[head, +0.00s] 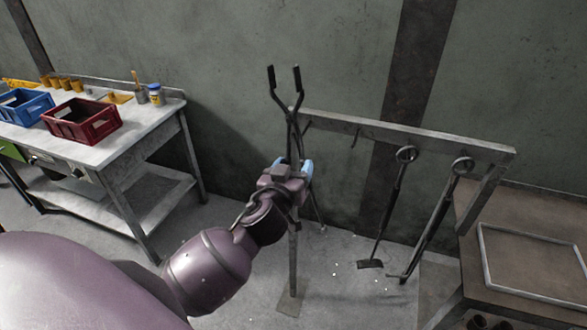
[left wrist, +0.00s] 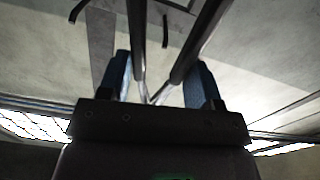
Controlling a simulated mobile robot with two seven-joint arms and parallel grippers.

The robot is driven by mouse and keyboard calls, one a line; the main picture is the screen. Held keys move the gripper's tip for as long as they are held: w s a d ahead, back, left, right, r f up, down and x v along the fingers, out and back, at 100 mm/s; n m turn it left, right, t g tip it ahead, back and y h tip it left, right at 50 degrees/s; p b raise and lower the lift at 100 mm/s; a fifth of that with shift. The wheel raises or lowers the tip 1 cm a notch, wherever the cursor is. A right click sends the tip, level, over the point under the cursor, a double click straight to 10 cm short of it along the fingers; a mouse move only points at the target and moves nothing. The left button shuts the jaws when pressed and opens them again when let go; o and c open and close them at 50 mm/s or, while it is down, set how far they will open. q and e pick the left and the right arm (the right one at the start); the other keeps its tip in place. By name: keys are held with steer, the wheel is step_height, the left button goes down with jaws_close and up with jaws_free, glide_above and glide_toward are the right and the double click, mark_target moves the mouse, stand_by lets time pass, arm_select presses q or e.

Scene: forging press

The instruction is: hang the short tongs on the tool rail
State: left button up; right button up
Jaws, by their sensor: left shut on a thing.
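The short tongs (head: 291,112) are dark metal and stand roughly upright in my left gripper (head: 297,172), with two prongs spread at the top. They are in front of or close beside the left end of the tool rail (head: 420,142); contact with it cannot be told. In the left wrist view, two dark bars of the tongs (left wrist: 138,45) run between the blue fingers of the left gripper (left wrist: 158,85). The gripper hides part of the tongs. The rail has bare hooks (head: 355,138) left of its middle. My right gripper is not in view.
Two long dark tools (head: 391,205) (head: 440,220) hang on the right part of the rail. A brown-topped table (head: 540,225) stands at the right. A workbench (head: 150,115) with a red crate (head: 82,120) and a blue crate (head: 22,105) stands left. The wall is close behind.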

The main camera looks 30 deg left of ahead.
arm_select(q)
steer(key=w+a+f+m+b, duration=0.1)
steer(key=w+a+f+b, duration=0.2)
steer(key=w, duration=0.7)
steer(key=shift+a+f+b, duration=0.35)
steer(key=shift+f+b, duration=0.35)
steer(key=o, duration=0.7)
steer(key=shift+o, duration=1.2)
steer(key=shift+f, duration=0.1)
